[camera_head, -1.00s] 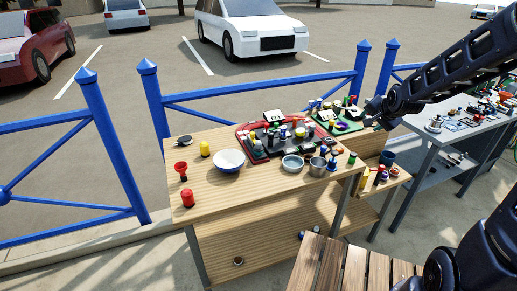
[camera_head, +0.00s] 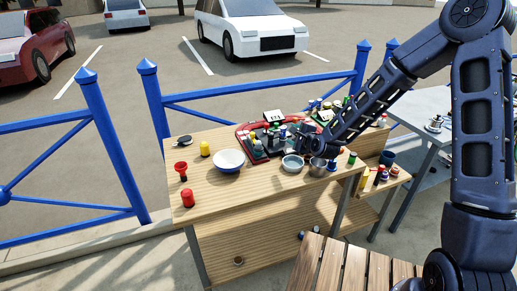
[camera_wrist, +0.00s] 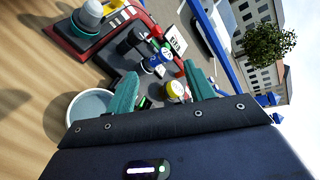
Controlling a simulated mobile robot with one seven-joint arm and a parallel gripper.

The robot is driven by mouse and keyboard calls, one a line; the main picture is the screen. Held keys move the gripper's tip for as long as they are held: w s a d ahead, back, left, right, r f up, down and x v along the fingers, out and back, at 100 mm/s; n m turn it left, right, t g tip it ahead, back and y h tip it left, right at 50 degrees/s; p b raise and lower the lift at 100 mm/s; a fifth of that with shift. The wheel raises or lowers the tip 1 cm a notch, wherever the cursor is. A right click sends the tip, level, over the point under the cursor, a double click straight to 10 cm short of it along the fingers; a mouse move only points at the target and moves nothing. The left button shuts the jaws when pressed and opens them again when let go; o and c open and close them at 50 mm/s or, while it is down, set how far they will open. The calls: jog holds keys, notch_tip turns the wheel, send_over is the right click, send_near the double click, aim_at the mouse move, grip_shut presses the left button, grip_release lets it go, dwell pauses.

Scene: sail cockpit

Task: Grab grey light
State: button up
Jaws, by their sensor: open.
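A grey domed piece (camera_wrist: 89,14) that looks like the grey light sits on a dark base with a green ring, on the red-edged tray (camera_wrist: 62,30), at the upper left of the wrist view. My gripper (camera_wrist: 160,84) is open and empty, its teal fingers spread, with the domed piece ahead and to the left of them. In the head view my gripper (camera_head: 308,143) is over the right part of the tray (camera_head: 259,154). The light is too small to tell apart there.
A grey bowl (camera_head: 292,162) and a metal pot (camera_head: 318,168) stand in front of the tray. A white bowl (camera_head: 229,162) stands left.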

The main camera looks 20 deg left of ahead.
aim_at(258, 147)
jog(key=s+a+f+m+t, duration=0.1)
jog(key=s+a+f+m, duration=0.1)
jog(key=a+m, duration=0.1)
jog(key=s+a+f+m+t, duration=0.1)
jog(key=s+a+f+m, duration=0.1)
jog(key=m, duration=0.3)
jog(key=s+a+f+m+t, duration=0.2)
jog(key=s+a+f+m, duration=0.1)
jog(key=a+m, duration=0.1)
jog(key=shift+s+a+m+y, duration=0.2)
jog(key=shift+s+m+y, duration=0.1)
jog(key=shift+s+m, duration=0.1)
jog(key=shift+s+a+f+m+t, duration=0.1)
jog(key=shift+s+f+m+t, duration=0.15)
jog(key=shift+m, duration=0.3)
jog(key=shift+s+a+f+m+t, duration=0.15)
jog(key=shift+s+m, duration=0.1)
jog(key=shift+m, duration=0.3)
jog(key=shift+x, duration=5.3)
jog(key=shift+f, duration=0.2)
grip_shut()
